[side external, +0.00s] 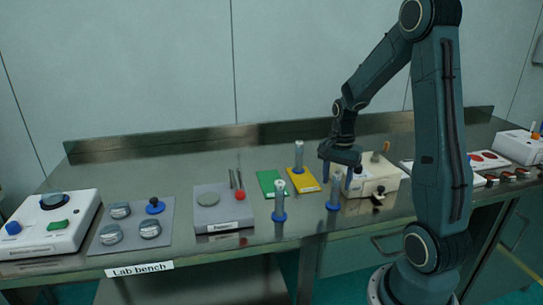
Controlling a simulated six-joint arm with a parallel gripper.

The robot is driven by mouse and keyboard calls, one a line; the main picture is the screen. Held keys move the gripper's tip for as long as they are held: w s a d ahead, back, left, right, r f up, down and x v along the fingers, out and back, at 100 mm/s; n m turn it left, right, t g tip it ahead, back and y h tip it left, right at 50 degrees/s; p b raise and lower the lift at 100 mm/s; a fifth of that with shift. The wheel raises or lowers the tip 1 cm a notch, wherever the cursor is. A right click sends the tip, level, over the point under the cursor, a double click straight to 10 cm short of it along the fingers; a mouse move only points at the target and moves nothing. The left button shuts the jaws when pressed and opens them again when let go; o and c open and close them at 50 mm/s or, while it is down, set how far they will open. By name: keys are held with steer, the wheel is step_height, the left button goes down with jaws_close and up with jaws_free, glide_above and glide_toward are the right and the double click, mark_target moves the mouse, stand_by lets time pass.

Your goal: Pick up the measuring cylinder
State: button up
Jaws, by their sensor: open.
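Three slim clear cylinders with blue bases stand upright on the bench; which of them is the measuring cylinder I cannot tell. One cylinder (280,200) is near the front edge. Another cylinder (334,192) stands to its right. The third cylinder (298,157) stands on the yellow mat (305,182). My gripper (336,180) points down with its fingers apart. It appears over or around the top of the right cylinder, and it looks empty. Contact with the cylinder cannot be made out from this angle.
A green mat (270,184) lies left of the yellow one. A cream box device (378,178) stands close to the right of my gripper. A grey balance (222,218), with a red-ended item beside it, is left of the cylinders. A grey tray (130,218) with several round pieces is further left.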

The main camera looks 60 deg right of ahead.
steer(key=shift+c, duration=0.4)
jaws_close()
steer(key=shift+r, duration=0.15)
step_height(320, 180, up, 20)
stand_by(0.4)
stand_by(0.5)
